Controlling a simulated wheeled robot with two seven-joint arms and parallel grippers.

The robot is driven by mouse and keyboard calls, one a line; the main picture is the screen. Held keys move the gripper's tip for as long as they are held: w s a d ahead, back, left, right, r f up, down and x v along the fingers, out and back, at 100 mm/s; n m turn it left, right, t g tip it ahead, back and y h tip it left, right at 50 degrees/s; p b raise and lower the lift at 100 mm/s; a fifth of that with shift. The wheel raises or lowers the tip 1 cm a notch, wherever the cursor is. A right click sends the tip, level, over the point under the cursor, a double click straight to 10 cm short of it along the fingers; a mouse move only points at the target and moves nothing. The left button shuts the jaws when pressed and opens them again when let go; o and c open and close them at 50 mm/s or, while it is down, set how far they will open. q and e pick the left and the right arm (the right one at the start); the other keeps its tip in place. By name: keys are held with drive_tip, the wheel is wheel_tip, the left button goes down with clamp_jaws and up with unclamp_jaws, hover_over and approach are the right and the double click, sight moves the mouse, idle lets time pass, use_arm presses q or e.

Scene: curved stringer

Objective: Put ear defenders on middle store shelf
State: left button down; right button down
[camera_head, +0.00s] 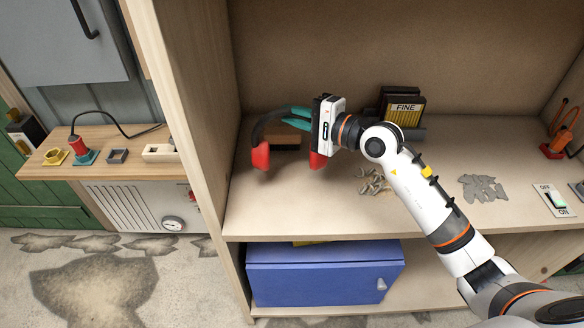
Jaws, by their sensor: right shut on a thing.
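The ear defenders, with red cups (261,155) and a dark curved headband, are over the left part of the shelf (270,212). One red cup hangs at the left; the other is partly hidden under the gripper body. My right gripper (290,117) reaches in from the right and its teal fingers are shut on the headband. I cannot tell whether the cups touch the shelf board. My left gripper is not in view.
A brown block (285,142) lies behind the ear defenders. A black box marked FINE (404,109), a pile of small grey pieces (373,182), grey flat scraps (483,188) and a switch (556,198) occupy the shelf. A wooden side panel (190,120) bounds the left. A blue cabinet (320,275) stands below.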

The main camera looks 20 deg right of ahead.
wheel_tip(320, 180, down, 8)
drive_tip(key=shift+r, duration=0.2)
drive_tip(key=shift+f, duration=0.15)
drive_tip(key=c, duration=1.4)
unclamp_jaws()
drive_tip(key=shift+o, duration=0.2)
